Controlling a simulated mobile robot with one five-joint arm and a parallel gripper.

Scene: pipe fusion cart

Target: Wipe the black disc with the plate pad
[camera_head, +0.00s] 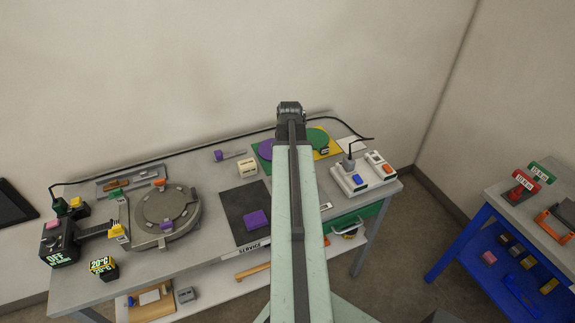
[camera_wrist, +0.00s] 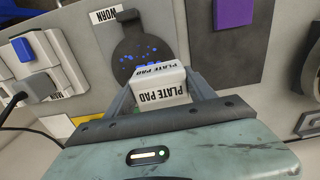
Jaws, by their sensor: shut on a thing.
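My gripper (camera_wrist: 158,84) is shut on the plate pad (camera_wrist: 158,92), a white block with black lettering, held between its two fingers. The black disc (camera_wrist: 133,38) lies just beyond the pad in the wrist view. It is dark, has a short neck, and carries a scatter of blue specks near the pad. The pad overlaps part of the disc in the picture; I cannot tell whether they touch. In the head view my arm hides the gripper, the pad and the black disc.
A "WORN" label (camera_wrist: 106,14) lies beside the disc. A dark service mat (camera_head: 236,198) bears a purple block (camera_head: 257,219). A white socket block (camera_head: 362,177) is right of my arm. A green disc (camera_head: 317,138) is behind. A round grey fixture (camera_head: 166,215) stands left.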

